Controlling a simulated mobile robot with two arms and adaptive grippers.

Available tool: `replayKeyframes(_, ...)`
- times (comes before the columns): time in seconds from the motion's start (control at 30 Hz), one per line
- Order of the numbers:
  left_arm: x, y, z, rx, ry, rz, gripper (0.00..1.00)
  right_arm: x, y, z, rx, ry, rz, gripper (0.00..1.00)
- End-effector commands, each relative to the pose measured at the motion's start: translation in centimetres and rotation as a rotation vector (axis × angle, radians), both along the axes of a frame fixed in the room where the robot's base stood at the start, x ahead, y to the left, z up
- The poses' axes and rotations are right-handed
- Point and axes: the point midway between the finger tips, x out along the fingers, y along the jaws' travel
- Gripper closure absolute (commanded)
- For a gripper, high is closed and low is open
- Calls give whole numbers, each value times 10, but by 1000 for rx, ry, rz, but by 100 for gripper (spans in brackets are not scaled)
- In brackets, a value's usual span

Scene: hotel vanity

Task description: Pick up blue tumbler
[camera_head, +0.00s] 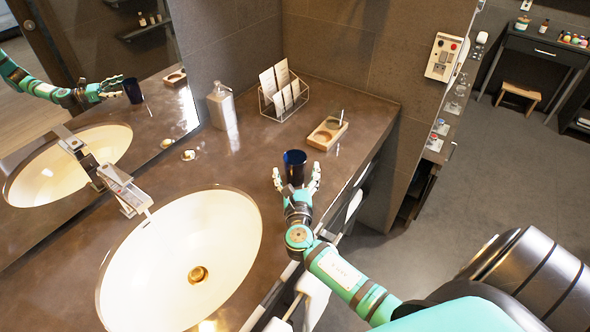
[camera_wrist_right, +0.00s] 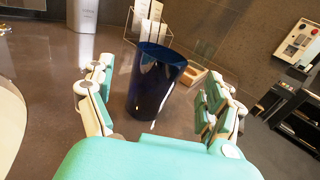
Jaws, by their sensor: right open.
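The blue tumbler (camera_head: 295,166) is dark blue and stands upright on the brown vanity counter, to the right of the sink. My right gripper (camera_head: 297,182) is open, with its fingers spread on the near side of the tumbler and pointing at it. In the right wrist view the tumbler (camera_wrist_right: 157,82) stands between and a little beyond the two spread fingers of the gripper (camera_wrist_right: 160,112). I cannot tell whether a finger touches it. My left gripper does not show; the arm in the mirror is a reflection.
An oval sink (camera_head: 182,262) with a faucet (camera_head: 126,190) lies left of my right arm. Behind the tumbler are a wooden tray (camera_head: 328,132), a wire rack with cards (camera_head: 280,90) and a soap dispenser (camera_head: 222,106). The counter's right edge is close to the tumbler.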

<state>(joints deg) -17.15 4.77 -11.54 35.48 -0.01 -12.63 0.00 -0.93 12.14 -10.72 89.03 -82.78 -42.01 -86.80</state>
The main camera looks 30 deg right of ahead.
Motion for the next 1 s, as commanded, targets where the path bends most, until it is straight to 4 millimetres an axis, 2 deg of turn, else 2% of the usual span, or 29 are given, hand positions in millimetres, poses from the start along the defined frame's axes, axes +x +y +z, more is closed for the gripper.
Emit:
replayKeyframes(0.17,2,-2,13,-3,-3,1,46,24,-13,7,-1,-1,-1,12)
replayKeyframes(0.3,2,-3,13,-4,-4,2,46,38,-22,4,-1,-1,-1,12)
replayKeyframes(0.6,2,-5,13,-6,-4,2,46,42,-24,3,0,0,0,12)
replayKeyframes(1.0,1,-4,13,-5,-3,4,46,41,-24,3,0,0,0,65)
